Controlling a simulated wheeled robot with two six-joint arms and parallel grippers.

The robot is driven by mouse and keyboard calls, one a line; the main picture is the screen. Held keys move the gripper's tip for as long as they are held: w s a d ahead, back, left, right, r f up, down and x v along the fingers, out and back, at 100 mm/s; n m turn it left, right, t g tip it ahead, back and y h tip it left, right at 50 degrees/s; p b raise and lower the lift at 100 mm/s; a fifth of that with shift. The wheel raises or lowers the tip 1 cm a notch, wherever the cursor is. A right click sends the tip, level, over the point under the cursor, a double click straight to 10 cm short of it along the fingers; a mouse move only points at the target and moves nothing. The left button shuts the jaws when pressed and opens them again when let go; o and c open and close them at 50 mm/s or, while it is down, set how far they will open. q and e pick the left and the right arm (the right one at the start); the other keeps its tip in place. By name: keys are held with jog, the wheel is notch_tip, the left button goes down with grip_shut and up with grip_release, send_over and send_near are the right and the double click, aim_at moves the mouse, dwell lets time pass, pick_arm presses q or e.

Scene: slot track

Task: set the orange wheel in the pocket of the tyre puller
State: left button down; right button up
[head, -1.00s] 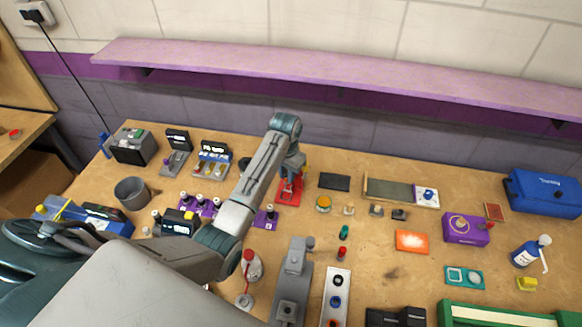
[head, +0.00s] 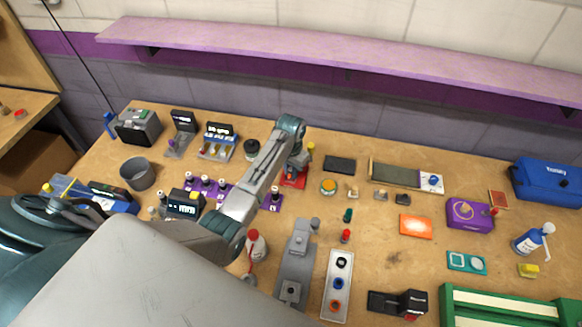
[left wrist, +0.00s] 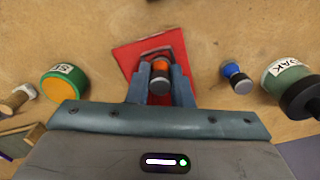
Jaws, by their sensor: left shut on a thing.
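My left gripper (left wrist: 160,88) is shut on the orange wheel (left wrist: 160,68), a small orange piece with a grey round end, in the left wrist view. Behind and beneath it is a red flat base with a dark raised part (left wrist: 126,58), which looks like the tyre puller. It also shows in the head view (head: 290,181), partly covered by my left arm. I cannot tell whether the wheel touches it; the pocket is hidden by the fingers and wheel. My right gripper is not in view.
In the head view, a grey tool (head: 298,262) and a white strip with rings (head: 340,266) lie nearer. Bare table surrounds the orange card (head: 415,226).

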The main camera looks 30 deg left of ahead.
pick_arm(q)
jog(key=shift+f, duration=0.3)
dwell(0.5)
jog(key=c, duration=1.2)
grip_release()
jog(key=shift+r, duration=0.1)
notch_tip(320, 180, up, 10)
jog(key=b, duration=0.3)
jog(key=shift+w, duration=0.1)
jog(key=shift+r, duration=0.3)
